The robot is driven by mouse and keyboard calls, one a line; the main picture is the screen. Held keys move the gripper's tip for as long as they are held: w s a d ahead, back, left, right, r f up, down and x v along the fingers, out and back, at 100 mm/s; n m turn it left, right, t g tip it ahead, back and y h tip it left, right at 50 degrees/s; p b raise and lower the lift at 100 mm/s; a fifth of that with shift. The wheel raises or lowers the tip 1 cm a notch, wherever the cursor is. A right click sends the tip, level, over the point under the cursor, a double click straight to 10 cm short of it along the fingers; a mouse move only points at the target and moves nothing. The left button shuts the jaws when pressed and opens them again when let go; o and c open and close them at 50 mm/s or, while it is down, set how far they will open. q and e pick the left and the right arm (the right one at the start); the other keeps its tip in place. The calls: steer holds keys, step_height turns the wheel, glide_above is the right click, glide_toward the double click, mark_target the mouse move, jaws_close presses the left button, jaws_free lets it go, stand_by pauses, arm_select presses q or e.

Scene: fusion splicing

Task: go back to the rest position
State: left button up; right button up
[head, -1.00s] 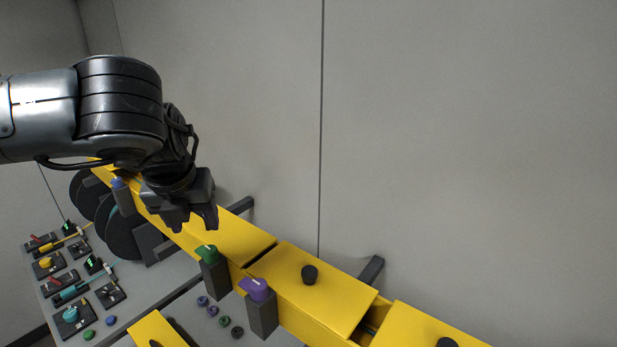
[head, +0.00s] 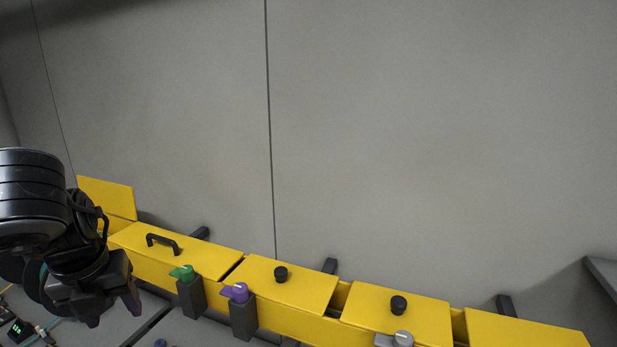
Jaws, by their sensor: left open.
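My left gripper (head: 112,308) is at the lower left in the head view, with its fingers pointing down. It is open, and nothing shows between the fingers. It is in front of the yellow trough (head: 150,268) and left of the green-topped post (head: 186,288), apart from it. My right gripper is not in view.
The yellow trough runs along the wall with several lids; one lid at the far left (head: 108,197) stands raised. One lid has a black handle (head: 163,243), others black knobs (head: 281,273). A purple-topped post (head: 240,308) stands in front. The wall above is clear.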

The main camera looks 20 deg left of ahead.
arm_select(q)
steer(key=s+d+f+g+h, duration=0.15)
steer(key=d+f+h, duration=0.3)
steer(key=f, duration=0.85)
steer(key=s+d+f+g+h, duration=0.1)
steer(key=s+d+f+h, duration=0.4)
steer(key=f, duration=0.7)
steer(key=w+d+f+n+t+y, duration=0.1)
steer(key=d+f+n+t, duration=0.25)
steer(key=d+n, duration=0.3)
steer(key=w+d+f+n+t, duration=0.25)
steer(key=d+n+t, duration=0.2)
steer(key=d, duration=0.25)
steer(key=w+d+f+n+t+y, duration=0.1)
steer(key=d+f+n+t, duration=0.25)
steer(key=d+n, duration=0.3)
steer(key=s+a+f+n+g+y+p, duration=0.1)
steer(key=s+a+f+n+g+y, duration=0.35)
steer(key=s+a+n+g, duration=0.35)
step_height(320, 180, up, 13)
steer(key=d+m+p, duration=0.1)
steer(key=p, duration=1.1)
steer(key=shift+s+d+y, duration=0.3)
steer(key=shift+s+y, duration=0.1)
steer(key=shift+s, duration=0.05)
